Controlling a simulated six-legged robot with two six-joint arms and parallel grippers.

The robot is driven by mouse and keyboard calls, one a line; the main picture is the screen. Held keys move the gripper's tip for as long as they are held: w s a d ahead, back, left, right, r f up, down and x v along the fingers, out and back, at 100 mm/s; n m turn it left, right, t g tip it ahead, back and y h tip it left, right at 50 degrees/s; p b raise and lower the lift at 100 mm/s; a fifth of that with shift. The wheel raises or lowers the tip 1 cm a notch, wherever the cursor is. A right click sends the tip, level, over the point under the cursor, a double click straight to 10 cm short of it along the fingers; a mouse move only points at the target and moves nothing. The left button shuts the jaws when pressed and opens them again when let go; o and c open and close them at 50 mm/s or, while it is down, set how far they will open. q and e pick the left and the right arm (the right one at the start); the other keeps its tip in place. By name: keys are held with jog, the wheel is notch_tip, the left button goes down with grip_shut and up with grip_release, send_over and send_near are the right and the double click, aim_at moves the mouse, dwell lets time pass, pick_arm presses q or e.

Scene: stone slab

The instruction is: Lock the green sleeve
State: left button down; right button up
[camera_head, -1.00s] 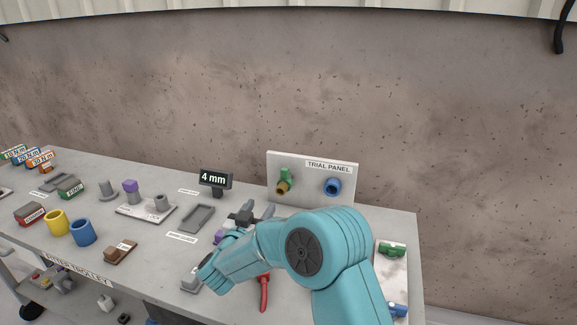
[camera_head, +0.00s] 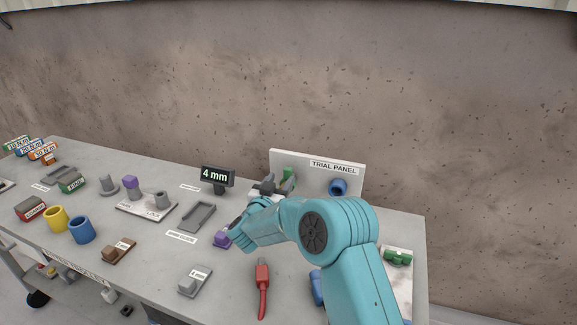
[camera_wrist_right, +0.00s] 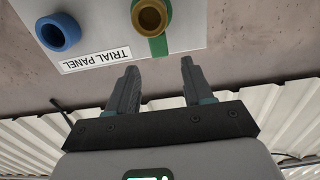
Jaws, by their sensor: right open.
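On the white trial panel (camera_head: 352,177), a green sleeve (camera_head: 289,178) with a brass ring is partly hidden behind my right gripper (camera_head: 268,187). In the right wrist view, which is upside down, the green sleeve (camera_wrist_right: 158,46) and brass ring (camera_wrist_right: 150,16) lie just beyond the fingertips of my right gripper (camera_wrist_right: 159,69). The fingers are open and empty, apart from the sleeve and roughly lined up with it. My left gripper is not in view.
A blue socket (camera_head: 338,187) sits beside the sleeve on the panel. A 4 mm display (camera_head: 215,177) stands left of it. A red-handled tool (camera_head: 262,285) and a grey block (camera_head: 194,281) lie in front. A green part (camera_head: 397,256) lies on a plate at right.

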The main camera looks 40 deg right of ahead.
aim_at(287, 171)
jog(key=p+x, duration=0.1)
jog(key=x, duration=0.6)
jog(key=shift+d, duration=0.2)
jog(key=shift+w, duration=0.1)
grip_shut()
